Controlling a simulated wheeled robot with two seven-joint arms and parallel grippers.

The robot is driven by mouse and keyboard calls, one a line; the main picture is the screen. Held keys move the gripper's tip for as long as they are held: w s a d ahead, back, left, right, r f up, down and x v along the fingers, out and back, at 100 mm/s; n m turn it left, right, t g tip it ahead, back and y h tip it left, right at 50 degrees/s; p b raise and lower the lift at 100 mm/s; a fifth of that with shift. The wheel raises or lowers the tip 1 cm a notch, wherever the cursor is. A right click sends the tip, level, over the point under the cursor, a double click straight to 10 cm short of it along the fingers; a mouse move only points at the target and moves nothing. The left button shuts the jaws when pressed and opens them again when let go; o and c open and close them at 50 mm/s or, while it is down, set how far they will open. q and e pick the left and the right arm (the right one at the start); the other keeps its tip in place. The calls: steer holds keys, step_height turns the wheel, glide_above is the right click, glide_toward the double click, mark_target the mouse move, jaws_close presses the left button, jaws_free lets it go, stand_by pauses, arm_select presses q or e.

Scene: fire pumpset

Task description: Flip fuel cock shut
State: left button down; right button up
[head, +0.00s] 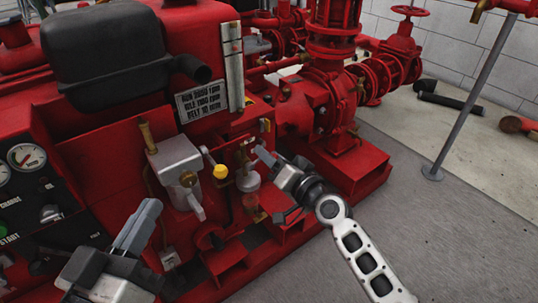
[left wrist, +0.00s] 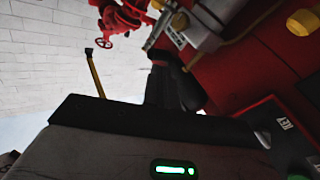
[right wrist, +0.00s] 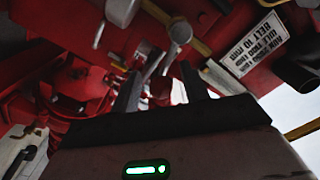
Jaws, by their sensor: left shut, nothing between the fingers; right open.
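A small red fitting with a lever-like top (head: 244,152), which looks like the fuel cock, sits above a grey bowl (head: 248,180) on the front of the red pumpset. Its lever position is too small to tell. My right gripper (head: 268,184) is open beside it, on its right, with no clear contact visible. In the right wrist view the open fingers (right wrist: 162,92) point at small red and metal fittings between them. My left gripper (head: 143,222) is shut and empty, low at the left in front of the engine. In the left wrist view its dark fingers (left wrist: 170,85) show.
A grey metal box (head: 178,160) and a yellow knob (head: 220,171) are left of the fitting. A black tank (head: 105,55) stands above, a gauge panel (head: 25,195) at left. Red pipes and valves (head: 335,90) fill the back.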

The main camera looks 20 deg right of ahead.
steer(key=shift+w+a, duration=0.2)
steer(key=shift+w, duration=0.25)
arm_select(q)
steer(key=shift+w+r+m, duration=0.1)
steer(key=shift+r+m, duration=0.2)
